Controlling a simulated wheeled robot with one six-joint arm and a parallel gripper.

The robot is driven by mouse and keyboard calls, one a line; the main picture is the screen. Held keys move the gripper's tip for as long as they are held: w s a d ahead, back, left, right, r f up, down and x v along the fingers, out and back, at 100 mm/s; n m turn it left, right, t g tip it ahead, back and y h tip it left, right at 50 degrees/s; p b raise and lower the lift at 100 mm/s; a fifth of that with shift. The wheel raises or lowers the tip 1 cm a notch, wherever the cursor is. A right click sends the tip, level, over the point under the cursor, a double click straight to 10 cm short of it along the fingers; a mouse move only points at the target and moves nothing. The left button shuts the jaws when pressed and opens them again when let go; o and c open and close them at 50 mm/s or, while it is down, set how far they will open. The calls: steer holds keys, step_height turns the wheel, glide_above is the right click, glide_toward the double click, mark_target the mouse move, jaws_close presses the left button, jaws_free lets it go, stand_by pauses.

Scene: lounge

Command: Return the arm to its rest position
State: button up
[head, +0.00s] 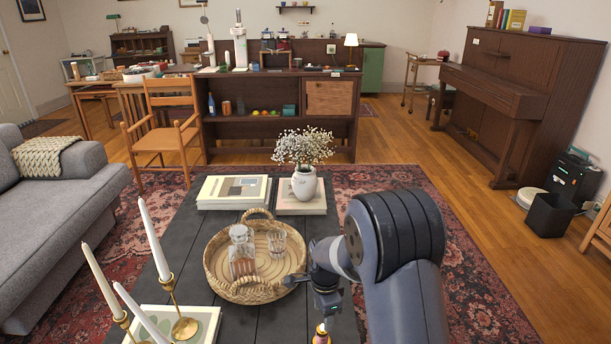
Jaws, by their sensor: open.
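My arm (396,250) reaches in from the lower right, bent and not straight.
A glass decanter (241,252) and a tumbler (277,244) stand in the tray. A white flower vase (304,184) stands on books behind. Tall candles in brass holders (184,327) stand front left. A grey sofa (60,220) is left; open wood floor lies right.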

step_height(320, 180, down, 6)
steer(key=shift+r+b, duration=0.1)
steer(key=shift+b, duration=0.4)
